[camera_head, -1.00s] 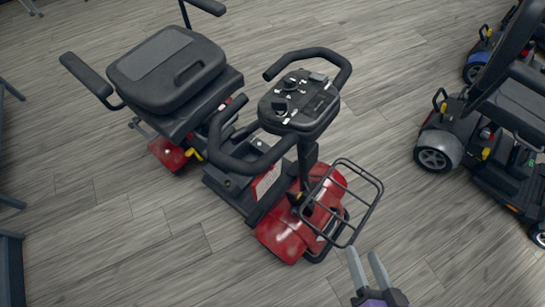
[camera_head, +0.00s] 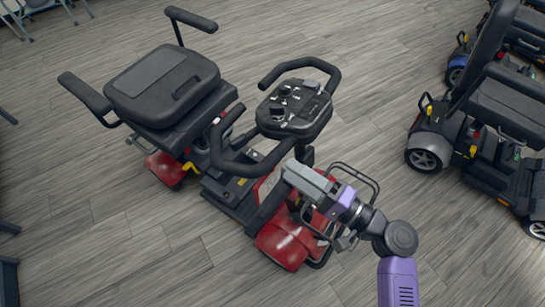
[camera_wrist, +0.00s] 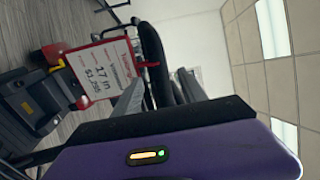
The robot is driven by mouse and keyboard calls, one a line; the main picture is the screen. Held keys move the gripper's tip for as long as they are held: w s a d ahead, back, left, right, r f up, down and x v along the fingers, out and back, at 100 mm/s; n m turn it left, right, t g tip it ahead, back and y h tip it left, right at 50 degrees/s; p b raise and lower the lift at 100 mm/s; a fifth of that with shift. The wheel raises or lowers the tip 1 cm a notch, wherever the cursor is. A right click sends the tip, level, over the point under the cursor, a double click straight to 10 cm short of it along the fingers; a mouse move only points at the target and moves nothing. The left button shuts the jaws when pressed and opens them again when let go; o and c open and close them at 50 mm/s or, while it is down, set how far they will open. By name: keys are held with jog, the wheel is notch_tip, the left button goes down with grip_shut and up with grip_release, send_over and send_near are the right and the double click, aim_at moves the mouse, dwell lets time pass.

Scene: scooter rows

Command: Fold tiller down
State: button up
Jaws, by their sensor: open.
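The red scooter's tiller stands up from its front, with a black console (camera_head: 293,108) and looped handlebars at the top. The red front cover (camera_head: 285,243) is below it, and a black wire basket is in front, partly hidden by my arm. My gripper (camera_head: 293,176) is just below the console at the tiller's front side, its jaws open. In the wrist view, the grey fingers (camera_wrist: 160,93) show on both sides of a dark upright part. I cannot tell whether they touch it. The tiller's lower column is mostly hidden behind my gripper.
The scooter's black seat (camera_head: 163,85) with armrests is behind the tiller. A price sign (camera_wrist: 95,70) hangs on the scooter in the wrist view. Other scooters (camera_head: 485,140) stand in a row at the right. Wood-look floor (camera_head: 150,250) is clear around the front.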

aim_at(271, 158)
jog(key=p+x, duration=0.1)
jog(key=x, duration=0.6)
jog(key=shift+f, duration=0.1)
jog(key=shift+c, duration=0.2)
jog(key=shift+d, duration=0.1)
grip_shut()
dwell(1.0)
